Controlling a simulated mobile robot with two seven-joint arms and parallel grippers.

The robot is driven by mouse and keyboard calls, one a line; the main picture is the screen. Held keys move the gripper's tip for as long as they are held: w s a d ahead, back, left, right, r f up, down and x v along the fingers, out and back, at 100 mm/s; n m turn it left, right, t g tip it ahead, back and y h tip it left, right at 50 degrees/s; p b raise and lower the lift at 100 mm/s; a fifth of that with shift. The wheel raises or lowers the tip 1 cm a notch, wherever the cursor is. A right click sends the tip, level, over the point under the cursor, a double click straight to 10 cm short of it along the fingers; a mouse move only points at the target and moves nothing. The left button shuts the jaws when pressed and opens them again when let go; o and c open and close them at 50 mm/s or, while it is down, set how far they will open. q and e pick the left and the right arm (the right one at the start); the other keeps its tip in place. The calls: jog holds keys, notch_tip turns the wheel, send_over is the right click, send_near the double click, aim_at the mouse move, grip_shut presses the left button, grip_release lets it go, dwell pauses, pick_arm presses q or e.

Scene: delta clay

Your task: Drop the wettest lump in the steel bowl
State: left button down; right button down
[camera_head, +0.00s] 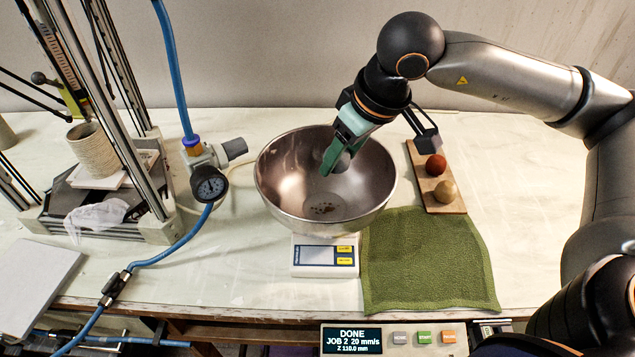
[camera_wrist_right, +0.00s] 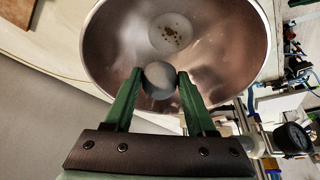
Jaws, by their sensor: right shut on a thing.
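The steel bowl (camera_head: 285,180) stands on a white scale (camera_head: 312,262). A few dark crumbs lie on its bottom. My right gripper (camera_head: 338,163) is over the bowl, with its green fingers pointing down inside the rim. It is shut on a grey lump (camera_wrist_right: 160,80), which sits between the fingertips in the right wrist view, above the bowl's bottom. The grey lump (camera_head: 342,163) is partly hidden by a finger in the head view. A red-brown lump (camera_head: 435,165) and a tan lump (camera_head: 445,191) lie on a wooden board (camera_head: 421,165) right of the bowl. My left gripper is not in view.
A green towel (camera_head: 425,260) lies right of the scale. A blue hose with a pressure gauge (camera_head: 209,185) stands left of the bowl. Further left is a metal-framed machine with a ribbed clay cylinder (camera_head: 93,150). A control panel (camera_head: 395,339) at the front edge reads DONE.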

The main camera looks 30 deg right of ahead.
jog(key=shift+c, duration=0.7)
grip_release()
jog(key=shift+r, duration=0.1)
jog(key=v, duration=1.2)
jog(key=shift+r, duration=0.2)
jog(key=shift+s, duration=0.1)
